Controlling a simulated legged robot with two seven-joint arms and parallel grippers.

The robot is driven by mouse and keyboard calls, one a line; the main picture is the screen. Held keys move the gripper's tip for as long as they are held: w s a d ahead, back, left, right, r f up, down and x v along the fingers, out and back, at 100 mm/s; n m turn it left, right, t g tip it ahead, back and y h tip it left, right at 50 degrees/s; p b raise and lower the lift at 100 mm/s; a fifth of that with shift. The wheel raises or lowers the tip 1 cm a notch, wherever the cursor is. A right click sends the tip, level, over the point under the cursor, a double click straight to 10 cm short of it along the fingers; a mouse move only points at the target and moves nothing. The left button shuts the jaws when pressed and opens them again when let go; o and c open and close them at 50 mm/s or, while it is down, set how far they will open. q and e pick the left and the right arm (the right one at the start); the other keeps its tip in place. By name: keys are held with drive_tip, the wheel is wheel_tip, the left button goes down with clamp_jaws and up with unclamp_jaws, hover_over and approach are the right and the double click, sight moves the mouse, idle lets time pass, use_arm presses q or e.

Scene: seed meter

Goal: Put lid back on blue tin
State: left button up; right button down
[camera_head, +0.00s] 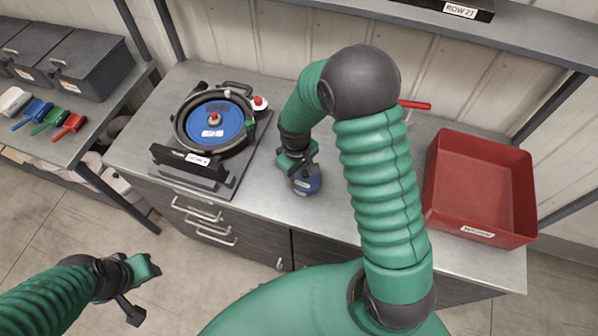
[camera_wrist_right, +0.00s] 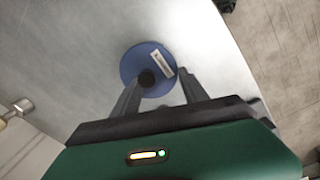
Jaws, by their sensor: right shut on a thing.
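A round blue piece with a white label (camera_head: 307,181) is at the middle of the bench, near the front edge. My right gripper (camera_head: 302,167) is over its far side. In the right wrist view the blue piece (camera_wrist_right: 137,61) has a dark round knob (camera_wrist_right: 146,79). The right fingers (camera_wrist_right: 158,92) are shut on this knob, one on each side. I cannot tell whether the blue piece is the lid alone or the lid on the tin, nor whether it touches the bench. My left gripper (camera_head: 148,287) hangs empty over the floor, its fingers spread.
The seed meter with a blue disc (camera_head: 214,124) stands on a dark plate at the left. A red bin (camera_head: 478,184) is at the right. A red-handled tool (camera_head: 414,105) lies behind my right arm. Bare bench (camera_head: 262,205) surrounds the blue piece.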

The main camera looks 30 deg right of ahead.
idle(0.4)
drive_tip(key=c, duration=0.5)
unclamp_jaws()
drive_tip(key=shift+o, duration=0.4)
drive_tip(key=o, duration=0.4)
wheel_tip(320, 180, up, 7)
drive_tip(key=p, duration=0.6)
